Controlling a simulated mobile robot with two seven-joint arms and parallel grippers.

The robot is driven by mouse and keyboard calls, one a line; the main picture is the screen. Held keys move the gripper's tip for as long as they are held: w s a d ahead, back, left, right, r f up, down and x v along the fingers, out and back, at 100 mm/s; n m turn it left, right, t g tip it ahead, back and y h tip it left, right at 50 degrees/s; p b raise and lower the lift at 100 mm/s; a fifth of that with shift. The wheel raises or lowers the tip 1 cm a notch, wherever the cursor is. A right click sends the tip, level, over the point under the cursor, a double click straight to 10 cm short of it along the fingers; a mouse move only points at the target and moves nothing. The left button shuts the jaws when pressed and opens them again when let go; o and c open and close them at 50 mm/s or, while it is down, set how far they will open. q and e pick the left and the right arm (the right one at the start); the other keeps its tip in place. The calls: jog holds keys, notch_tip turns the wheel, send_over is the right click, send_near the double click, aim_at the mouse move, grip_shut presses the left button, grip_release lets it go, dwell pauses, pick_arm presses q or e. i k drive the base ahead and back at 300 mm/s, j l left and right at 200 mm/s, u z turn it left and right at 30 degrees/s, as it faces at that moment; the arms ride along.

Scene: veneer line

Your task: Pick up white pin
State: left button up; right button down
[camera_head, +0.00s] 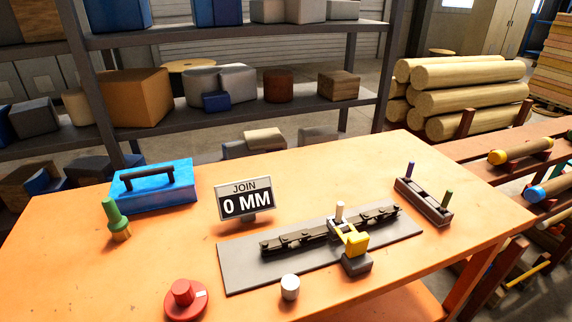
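A pale, whitish pin (340,210) stands upright at the dark jointed bar (300,238) on the grey plate (245,272), just behind a yellow clamp-like part (355,243). Its lower end is hidden by the yellow part. A short, thick white-grey cylinder (290,287) stands at the front edge of the plate; I cannot tell whether it touches the plate. Neither of my grippers shows in the head view.
On the orange table (120,270) are a blue toolbox (150,197), a green-topped tool (113,218), a red knob (184,299) and a sign (245,200) reading "JOIN 0 MM". Shelves stand behind; logs (460,75) lie at the back right. The table's left front is mostly clear.

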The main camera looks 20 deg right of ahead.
aim_at(341, 205)
jog(key=j+z, duration=0.1)
jog(key=z, duration=1)
